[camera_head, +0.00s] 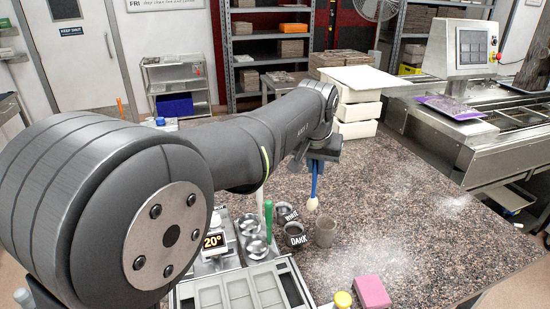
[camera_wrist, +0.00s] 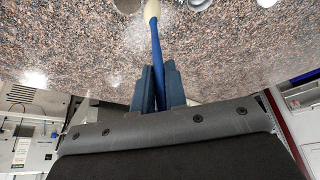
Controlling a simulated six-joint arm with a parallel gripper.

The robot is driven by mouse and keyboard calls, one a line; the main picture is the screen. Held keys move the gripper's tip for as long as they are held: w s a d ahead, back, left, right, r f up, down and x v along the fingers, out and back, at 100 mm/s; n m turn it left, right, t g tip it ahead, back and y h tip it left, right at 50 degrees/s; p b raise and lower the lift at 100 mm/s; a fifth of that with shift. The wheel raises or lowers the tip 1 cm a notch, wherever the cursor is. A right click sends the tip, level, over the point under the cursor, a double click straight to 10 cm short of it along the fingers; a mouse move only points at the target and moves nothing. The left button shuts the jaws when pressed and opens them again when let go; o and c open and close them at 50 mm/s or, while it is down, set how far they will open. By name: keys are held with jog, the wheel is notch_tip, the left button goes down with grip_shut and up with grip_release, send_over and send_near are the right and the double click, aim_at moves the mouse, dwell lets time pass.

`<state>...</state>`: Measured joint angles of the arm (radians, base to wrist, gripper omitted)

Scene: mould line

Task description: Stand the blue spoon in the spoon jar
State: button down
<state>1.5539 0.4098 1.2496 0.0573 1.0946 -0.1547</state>
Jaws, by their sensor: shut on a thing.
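My gripper (camera_head: 317,160) is above the table, shut on the blue spoon (camera_head: 314,182). The spoon hangs down nearly upright, with its cream-coloured end (camera_head: 312,203) lowest. In the wrist view the blue handle (camera_wrist: 156,48) runs out from between the jaws (camera_wrist: 158,80) to the cream end (camera_wrist: 152,10) at the top edge. A small grey-brown cup (camera_head: 325,232), which looks like the spoon jar, stands on the table below and slightly right of the spoon. The spoon's end is above the cup and apart from it. The cup's inside is not clearly visible.
Pots marked DARK (camera_head: 295,238) and WHITE (camera_head: 286,213) stand left of the cup. A green-handled tool (camera_head: 268,218) stands upright beside them. A mould tray (camera_head: 240,291), a pink block (camera_head: 371,292) and a yellow-topped item (camera_head: 343,299) are in front. The speckled table (camera_head: 400,220) is clear to the right.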

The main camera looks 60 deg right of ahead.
jog(key=s+d+f, duration=0.1)
jog(key=s+f, duration=0.3)
jog(key=f, duration=0.5)
jog(key=shift+s+f+m, duration=0.15)
jog(key=shift+f+m, duration=0.15)
jog(key=shift+f, duration=0.1)
dwell(0.4)
jog(key=c, duration=1.4)
grip_release()
jog(key=shift+o, duration=0.2)
jog(key=w+v, duration=0.1)
jog(key=v, duration=1.6)
jog(key=shift+s+a+r, duration=0.15)
jog(key=shift+s+r, duration=0.05)
jog(key=shift+s, duration=0.15)
jog(key=shift+f, duration=0.15)
